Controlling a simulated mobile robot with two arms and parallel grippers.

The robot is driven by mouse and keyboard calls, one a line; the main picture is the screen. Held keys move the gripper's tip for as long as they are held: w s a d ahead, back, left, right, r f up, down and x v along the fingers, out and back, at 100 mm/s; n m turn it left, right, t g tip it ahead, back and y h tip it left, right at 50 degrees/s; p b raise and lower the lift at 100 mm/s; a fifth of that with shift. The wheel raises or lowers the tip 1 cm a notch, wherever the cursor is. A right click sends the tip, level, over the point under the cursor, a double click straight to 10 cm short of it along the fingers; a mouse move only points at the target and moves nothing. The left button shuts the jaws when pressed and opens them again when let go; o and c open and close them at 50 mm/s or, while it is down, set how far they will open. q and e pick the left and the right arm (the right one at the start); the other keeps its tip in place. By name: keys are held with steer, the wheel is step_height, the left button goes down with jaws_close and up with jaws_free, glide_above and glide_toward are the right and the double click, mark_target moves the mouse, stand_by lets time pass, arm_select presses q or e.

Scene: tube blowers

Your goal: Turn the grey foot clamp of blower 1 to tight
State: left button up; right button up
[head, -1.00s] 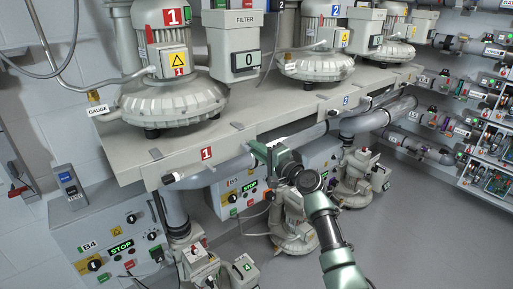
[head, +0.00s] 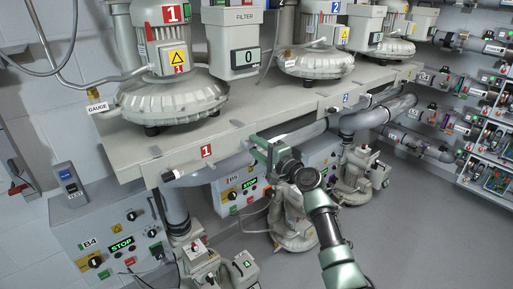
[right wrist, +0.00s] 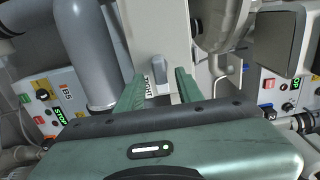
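Blower 1 (head: 172,95) stands on the left of the light grey bench (head: 190,148), with a red number 1 and a yellow warning sign. My right gripper (head: 258,148) is just in front of the bench's front edge, right of the red 1 plate. In the right wrist view its fingers (right wrist: 158,92) are apart and empty, with a grey lever (right wrist: 160,68) on a pale surface beyond them. My left gripper is out of view.
The filter box (head: 234,40) stands beside blower 1. Blower 2 (head: 318,62) is farther right. Under the bench are pipes, the B4 panel (head: 120,240), the B5 panel (head: 238,190) and pump units (head: 290,225). Floor (head: 400,230) at the right is clear.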

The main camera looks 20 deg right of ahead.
steer(key=b+v, duration=0.1)
steer(key=v, duration=0.6)
steer(key=shift+s+d, duration=0.15)
steer(key=shift+s, duration=0.2)
